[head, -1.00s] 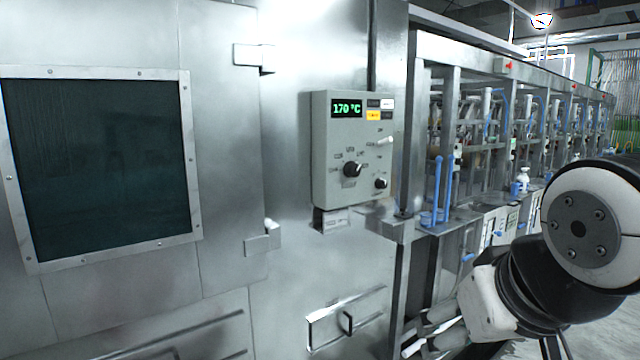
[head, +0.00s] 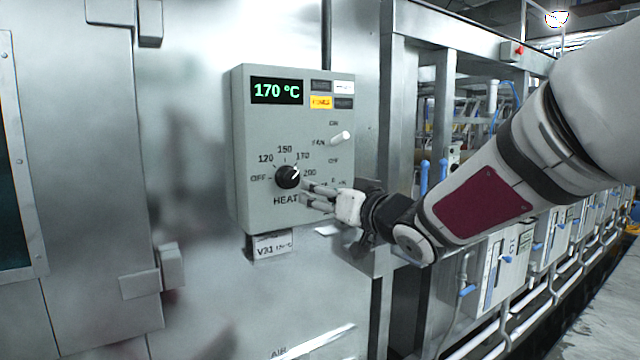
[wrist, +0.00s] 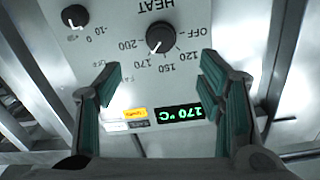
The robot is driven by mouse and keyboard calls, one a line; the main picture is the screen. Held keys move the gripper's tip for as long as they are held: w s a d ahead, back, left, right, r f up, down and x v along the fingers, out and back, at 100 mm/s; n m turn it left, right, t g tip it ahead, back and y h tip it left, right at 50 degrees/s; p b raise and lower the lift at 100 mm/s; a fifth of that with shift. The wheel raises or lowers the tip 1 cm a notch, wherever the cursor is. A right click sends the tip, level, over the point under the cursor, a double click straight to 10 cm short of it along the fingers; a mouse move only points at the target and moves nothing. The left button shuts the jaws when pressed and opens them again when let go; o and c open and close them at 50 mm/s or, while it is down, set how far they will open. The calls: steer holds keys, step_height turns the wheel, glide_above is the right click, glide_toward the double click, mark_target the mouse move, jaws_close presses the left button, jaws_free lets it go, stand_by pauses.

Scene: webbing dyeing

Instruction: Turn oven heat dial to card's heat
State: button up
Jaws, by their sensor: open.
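The black heat dial (head: 287,177) is on the grey control box (head: 250,215), with marks OFF, 120, 150, 170 and 200 around it. Its white pointer line leans up and right, toward 170. It also shows in the wrist view (wrist: 160,38), upside down. The green display (head: 277,91) reads 170 °C. A small card (head: 272,245) hangs under the box; it seems to start with "V31", and its smaller heat figure is too small to read surely. My gripper (head: 318,196) is open just right of the dial in the head view. In the wrist view its fingers (wrist: 160,85) straddle an empty gap below the dial.
A white fan switch (head: 340,138) sticks out above and right of the dial. A smaller black knob (wrist: 75,17) shows in the wrist view. A yellow label (head: 321,102) is beside the display. Metal frames with blue handles (head: 424,178) stand to the right.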

mark_target(292, 181)
steer(key=p+x, duration=0.1)
steer(key=x, duration=1.3)
steer(key=shift+w+a+r, duration=0.1)
steer(key=shift+a+r, duration=0.05)
steer(key=shift+a, duration=0.05)
steer(key=c, duration=1.1)
